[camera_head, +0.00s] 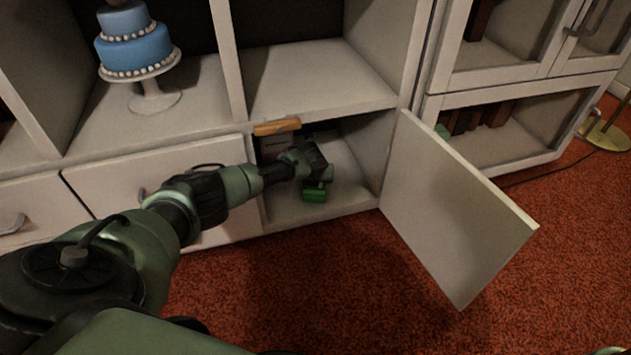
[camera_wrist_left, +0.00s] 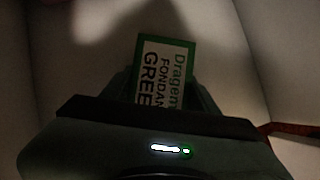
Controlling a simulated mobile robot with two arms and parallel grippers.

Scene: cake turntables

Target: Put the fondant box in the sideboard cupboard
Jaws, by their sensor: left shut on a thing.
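The fondant box (camera_wrist_left: 165,68) is green with a white label, and its printed words include "FONDANT" and "GREE". In the head view the green box (camera_head: 314,194) is inside the open sideboard cupboard (camera_head: 347,196), low over its floor near the front. My left gripper (camera_head: 318,183) reaches into the cupboard and is shut on the box. In the left wrist view the box sits between the fingers, its lower part hidden by the gripper body. I cannot tell whether the box touches the cupboard floor. The cupboard door (camera_head: 455,205) stands wide open to the right. My right gripper is not in view.
A wooden-looking piece (camera_head: 277,127) shows at the cupboard's upper left edge. A blue tiered cake (camera_head: 137,45) on a white stand (camera_head: 152,92) is on the shelf above left. A glass-doored cabinet (camera_head: 510,75) stands at right. Red carpet (camera_head: 330,300) in front is clear.

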